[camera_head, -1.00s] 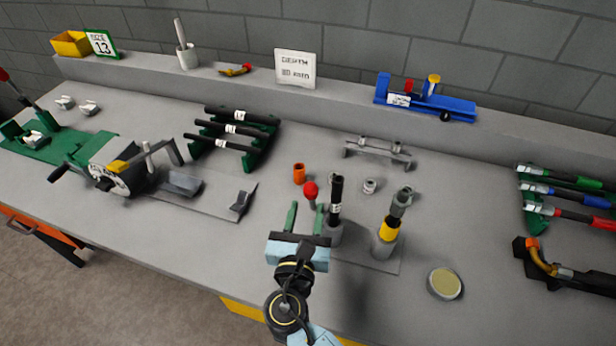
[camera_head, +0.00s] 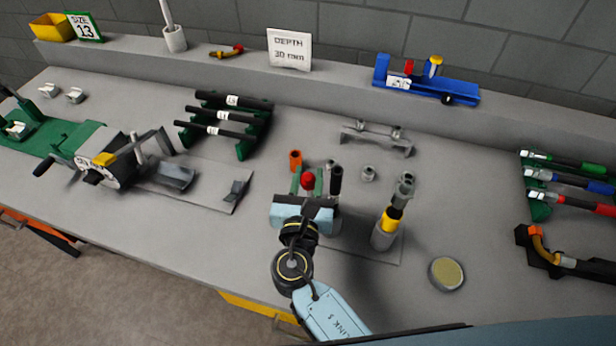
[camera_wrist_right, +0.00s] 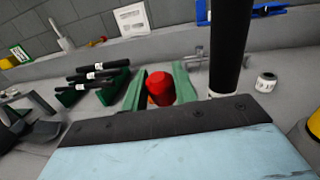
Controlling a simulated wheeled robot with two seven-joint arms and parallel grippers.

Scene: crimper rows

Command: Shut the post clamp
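The post clamp's red knob (camera_head: 307,181) shows just past my right gripper (camera_head: 308,182), between its two green fingers. In the right wrist view the red knob (camera_wrist_right: 160,88) also sits between the green fingers, close to both; I see no clear grip on it. The right gripper is open. A black hose (camera_head: 336,178) stands upright just right of the fingers; in the right wrist view it rises close by (camera_wrist_right: 230,45). The clamp's post and lower lever are mostly hidden behind my gripper. My left gripper is not in view.
A second post with a yellow band (camera_head: 391,220) stands to the right. An orange sleeve (camera_head: 295,160) and a grey fitting (camera_head: 368,173) are behind. A round tin (camera_head: 446,272) lies at front right. The crimping machine (camera_head: 100,165) and a hose rack (camera_head: 240,150) are left.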

